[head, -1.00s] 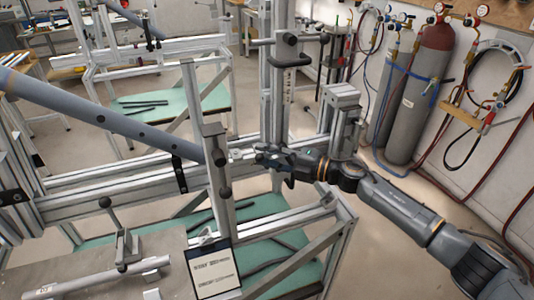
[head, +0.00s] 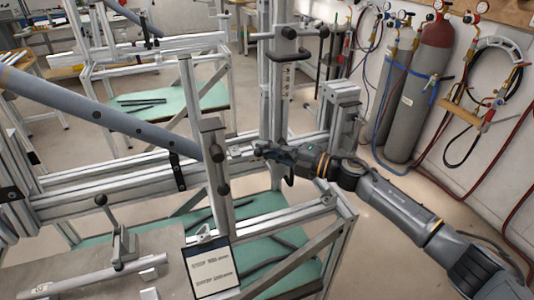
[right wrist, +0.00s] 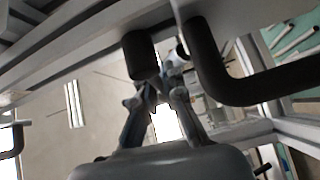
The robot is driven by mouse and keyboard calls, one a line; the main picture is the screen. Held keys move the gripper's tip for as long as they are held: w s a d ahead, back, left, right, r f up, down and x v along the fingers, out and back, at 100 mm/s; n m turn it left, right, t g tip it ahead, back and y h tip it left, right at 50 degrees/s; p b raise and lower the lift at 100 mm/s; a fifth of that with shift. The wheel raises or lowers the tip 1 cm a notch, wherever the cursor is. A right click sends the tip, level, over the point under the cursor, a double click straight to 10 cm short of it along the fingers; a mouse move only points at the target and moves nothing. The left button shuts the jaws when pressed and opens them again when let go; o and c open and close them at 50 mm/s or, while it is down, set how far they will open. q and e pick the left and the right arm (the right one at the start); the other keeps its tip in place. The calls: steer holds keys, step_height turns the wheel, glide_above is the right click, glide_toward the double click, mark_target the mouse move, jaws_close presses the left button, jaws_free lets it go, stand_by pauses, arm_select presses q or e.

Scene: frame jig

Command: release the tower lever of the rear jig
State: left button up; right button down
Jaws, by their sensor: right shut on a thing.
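My right gripper (head: 262,150) is low on the tower, beside the long horizontal rail. In the right wrist view my right gripper's fingers (right wrist: 155,88) close together at a short black cylindrical grip (right wrist: 140,55), which looks like the lever's end. The fingers partly hide the contact. A bent black handle (right wrist: 225,85) is close beside them on the right. My left gripper is not in view.
A grey-blue tube (head: 110,120) slants across the left to a nearer post (head: 217,180). A labelled board (head: 210,268) stands in front. Gas cylinders (head: 418,90) and hoses line the right wall. Another jig stands behind, and open floor lies right of the tower.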

steer(key=b, duration=0.1)
steer(key=m+y+b, duration=0.1)
steer(key=m+t+b, duration=0.1)
steer(key=shift+s+a+r+y, duration=0.2)
steer(key=shift+s+r+y, duration=0.05)
steer(key=shift+y, duration=0.15)
steer(key=shift+w+d+r+m+t+y+b, duration=0.15)
steer(key=shift+r+m+t+y+b, duration=0.15)
steer(key=shift+r+m+t+b, duration=0.4)
steer(key=shift+s+d+r+m+t+y+b, duration=0.15)
steer(key=shift+r+m+t+y+b, duration=0.25)
steer(key=shift+m, duration=0.5)
steer(key=shift+w+f, duration=0.1)
steer(key=shift+w, duration=0.05)
steer(key=c, duration=1.4)
jaws_free()
steer(key=shift+s+r, duration=0.2)
steer(key=shift+w+d+f, duration=0.1)
steer(key=shift+d+f, duration=0.05)
steer(key=v, duration=1.1)
steer(key=shift+s+d, duration=0.2)
steer(key=shift+s, duration=0.25)
